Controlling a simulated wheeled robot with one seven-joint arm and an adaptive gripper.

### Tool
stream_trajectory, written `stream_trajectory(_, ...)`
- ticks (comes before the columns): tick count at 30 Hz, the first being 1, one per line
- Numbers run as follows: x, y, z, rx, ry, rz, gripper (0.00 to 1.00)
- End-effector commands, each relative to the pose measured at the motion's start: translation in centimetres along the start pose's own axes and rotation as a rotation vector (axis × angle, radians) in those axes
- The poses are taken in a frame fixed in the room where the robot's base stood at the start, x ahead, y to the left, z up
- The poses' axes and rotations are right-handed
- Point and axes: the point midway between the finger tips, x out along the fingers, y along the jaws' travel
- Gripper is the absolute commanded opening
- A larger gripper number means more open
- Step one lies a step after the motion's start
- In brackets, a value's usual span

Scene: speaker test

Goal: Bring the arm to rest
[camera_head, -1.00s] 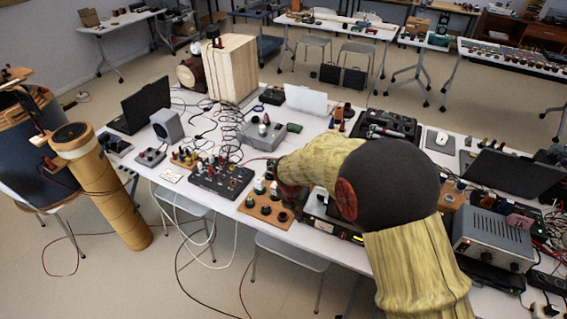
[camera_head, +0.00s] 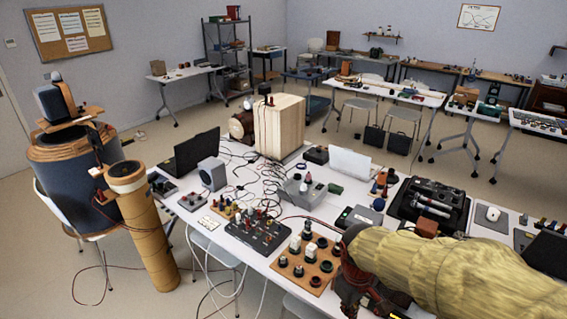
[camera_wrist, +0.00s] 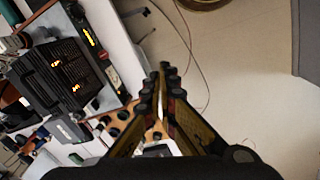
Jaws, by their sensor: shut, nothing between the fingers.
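My arm, in a yellowish cover (camera_head: 440,270), reaches in from the lower right in the head view. Its dark gripper end (camera_head: 355,285) is at the bottom edge, by the near edge of the white table (camera_head: 262,262), with the fingertips not clearly seen there. In the wrist view, my gripper (camera_wrist: 163,80) is shut and empty, its fingers meeting at the tips. The tips appear over the border between table and floor.
A wooden board with knobs (camera_head: 306,262) lies just left of my gripper. A black control box (camera_head: 258,233), a wooden speaker box (camera_head: 279,125) and cables crowd the table. A tan tube (camera_head: 145,235) stands at the left. Floor (camera_wrist: 240,70) is open beyond the table edge.

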Motion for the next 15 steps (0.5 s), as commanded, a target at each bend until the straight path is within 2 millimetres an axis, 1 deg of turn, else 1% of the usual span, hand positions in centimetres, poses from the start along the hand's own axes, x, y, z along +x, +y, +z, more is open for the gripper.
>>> stream_trajectory(1, -2.3, -0.5, 1.5, 0.119, 0.034, 0.001, 0.0)
stream_trajectory(3, -4.7, -1.4, 3.6, 0.276, 0.073, -0.007, 0.0)
stream_trajectory(6, -7.7, -2.6, 6.3, 0.445, 0.14, -0.017, 0.0)
stream_trajectory(10, -10.9, -3.8, 9.0, 0.541, 0.244, -0.017, 0.0)
stream_trajectory(12, -12.4, -4.0, 10.0, 0.557, 0.303, -0.005, 0.0)
stream_trajectory(15, -14.2, -3.9, 10.8, 0.572, 0.374, 0.017, 0.0)
